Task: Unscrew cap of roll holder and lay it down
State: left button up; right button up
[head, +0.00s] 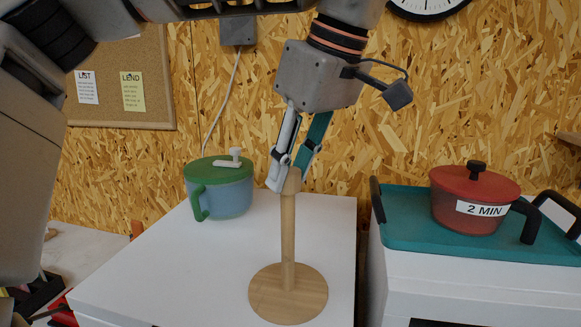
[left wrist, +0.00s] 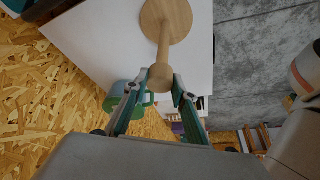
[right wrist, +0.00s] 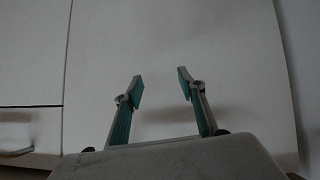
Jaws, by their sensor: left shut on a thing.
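The wooden roll holder (head: 288,235) stands upright on the white surface, with a round base and a slim post. Its wooden cap (head: 292,182) is at the top of the post, partly hidden by the fingers. My left gripper (head: 288,180) reaches down from above and is shut on the cap; the left wrist view also shows the cap (left wrist: 161,78) between the fingertips. I cannot tell whether the cap is loose from the post. My right gripper (right wrist: 158,82) shows only in the right wrist view, open and empty in front of a pale panel.
A blue-grey pot with a green lid (head: 220,185) stands behind left on the white surface (head: 180,270). At right, a red pot (head: 470,200) labelled "2 MIN" sits on a teal tray (head: 420,235). The white surface is clear left of the holder.

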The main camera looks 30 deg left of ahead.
pick_arm(q)
jog(key=shift+w+n+g, duration=0.1)
jog(key=shift+n+g, duration=0.4)
jog(key=shift+n, duration=0.8)
jog(key=n+g, duration=0.1)
jog(key=n, duration=0.2)
jog(key=shift+w+n+g, duration=0.1)
jog(key=shift+n+g, duration=0.5)
jog(key=shift+n, duration=0.8)
